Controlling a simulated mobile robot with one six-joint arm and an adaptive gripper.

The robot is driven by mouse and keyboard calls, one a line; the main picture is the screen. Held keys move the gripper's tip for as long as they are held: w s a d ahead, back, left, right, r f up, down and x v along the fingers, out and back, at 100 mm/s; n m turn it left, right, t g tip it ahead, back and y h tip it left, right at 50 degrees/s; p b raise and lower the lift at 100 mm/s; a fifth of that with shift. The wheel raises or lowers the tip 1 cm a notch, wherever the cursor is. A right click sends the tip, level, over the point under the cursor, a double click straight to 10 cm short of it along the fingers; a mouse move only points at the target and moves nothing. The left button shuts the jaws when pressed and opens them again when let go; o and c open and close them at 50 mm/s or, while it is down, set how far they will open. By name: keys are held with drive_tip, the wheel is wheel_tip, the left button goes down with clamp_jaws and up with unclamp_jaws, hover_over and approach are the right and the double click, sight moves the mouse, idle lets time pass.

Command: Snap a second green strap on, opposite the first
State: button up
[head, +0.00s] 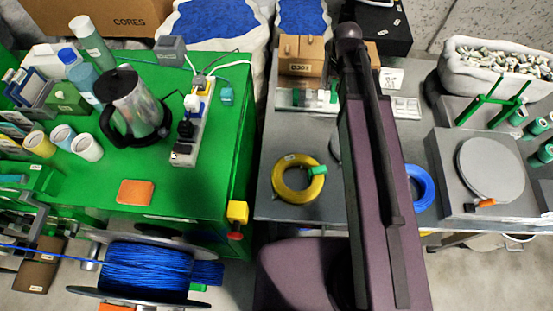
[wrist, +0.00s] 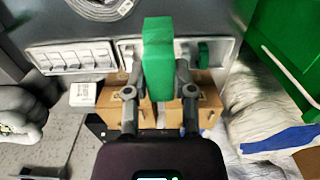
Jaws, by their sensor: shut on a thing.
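My gripper (wrist: 158,88) is shut on a green strap (wrist: 157,50) in the wrist view; the strap stands up between the two fingers. In the head view my own arm hides the gripper and this strap. A blue cable coil (head: 422,188) lies on the grey bench, its left part hidden behind my arm. I see no strap on its visible part. A yellow coil (head: 284,190) on the same bench has a green strap (head: 317,170) on its right side. A holder (head: 284,97) at the back of the bench carries green pieces; one green piece (wrist: 203,53) also shows in the wrist view.
Cardboard boxes (head: 301,55) stand behind the holder. A grey block with a round disc (head: 490,168) and a green frame (head: 490,103) are at the right. A green table (head: 200,190) with a kettle is at the left, a blue cable reel (head: 147,270) in front.

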wheel_tip(320, 180, up, 10)
drive_tip(key=p, duration=0.9)
drive_tip(key=shift+r, duration=0.15)
drive_tip(key=shift+s, duration=0.15)
